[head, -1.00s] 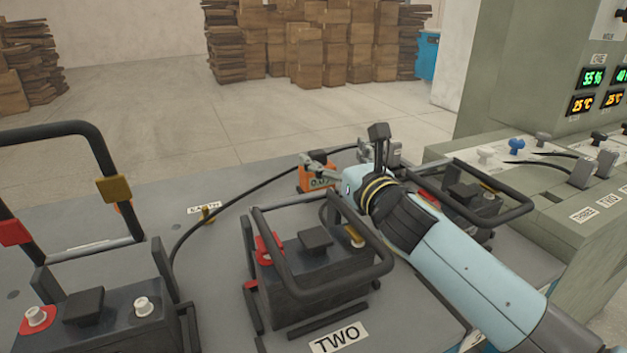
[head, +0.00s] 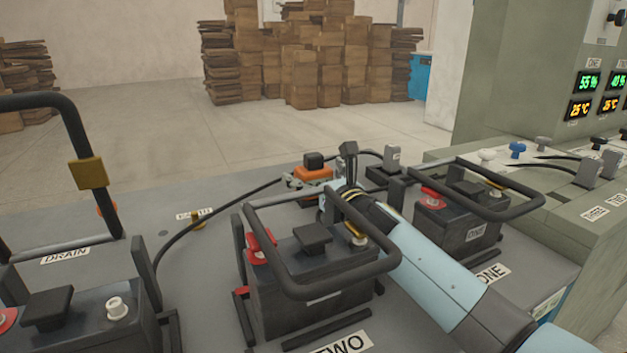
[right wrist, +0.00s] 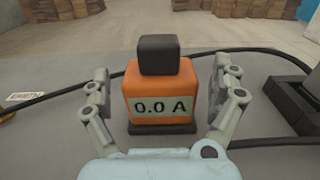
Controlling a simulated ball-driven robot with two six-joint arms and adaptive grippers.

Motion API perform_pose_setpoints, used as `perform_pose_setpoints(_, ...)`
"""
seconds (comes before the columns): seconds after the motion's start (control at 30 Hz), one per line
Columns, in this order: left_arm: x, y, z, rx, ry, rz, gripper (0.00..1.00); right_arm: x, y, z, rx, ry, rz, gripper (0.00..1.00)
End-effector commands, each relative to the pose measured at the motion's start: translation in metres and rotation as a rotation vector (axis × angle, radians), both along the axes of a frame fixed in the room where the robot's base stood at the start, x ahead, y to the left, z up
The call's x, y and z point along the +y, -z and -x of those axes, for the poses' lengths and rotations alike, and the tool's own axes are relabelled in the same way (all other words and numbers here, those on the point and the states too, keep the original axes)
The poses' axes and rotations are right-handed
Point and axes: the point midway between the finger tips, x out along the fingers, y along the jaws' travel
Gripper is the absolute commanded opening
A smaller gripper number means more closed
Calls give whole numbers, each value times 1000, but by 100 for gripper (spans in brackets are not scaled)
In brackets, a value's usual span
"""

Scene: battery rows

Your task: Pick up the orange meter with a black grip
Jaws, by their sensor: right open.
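The orange meter (right wrist: 160,85) stands upright on the grey table in the right wrist view. Its black grip (right wrist: 158,54) is on top, and its display reads "0.0 A". My right gripper (right wrist: 161,85) is open, with one finger on each side of the meter and a gap on both sides. In the head view the meter (head: 313,172) shows beyond battery two, its front partly hidden by my right gripper (head: 309,184) and wrist. Its black grip (head: 314,160) stands clear above the fingers. My left gripper is out of view.
Battery two (head: 310,262) with its tube frame stands in front of the meter.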

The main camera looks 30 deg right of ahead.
Motion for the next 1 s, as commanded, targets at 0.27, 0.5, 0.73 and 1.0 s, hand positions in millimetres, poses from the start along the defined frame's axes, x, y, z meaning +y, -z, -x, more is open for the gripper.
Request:
perform_pose_setpoints(0.27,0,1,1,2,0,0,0,0,0,-10,0,-1,0,94)
perform_pose_setpoints(0.5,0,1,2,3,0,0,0,-1,0,-10,0,0,0,71)
perform_pose_setpoints(0.73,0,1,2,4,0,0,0,-1,0,-10,0,0,0,41)
perform_pose_setpoints(1.0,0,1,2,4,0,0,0,0,0,-10,-1,-1,0,23)
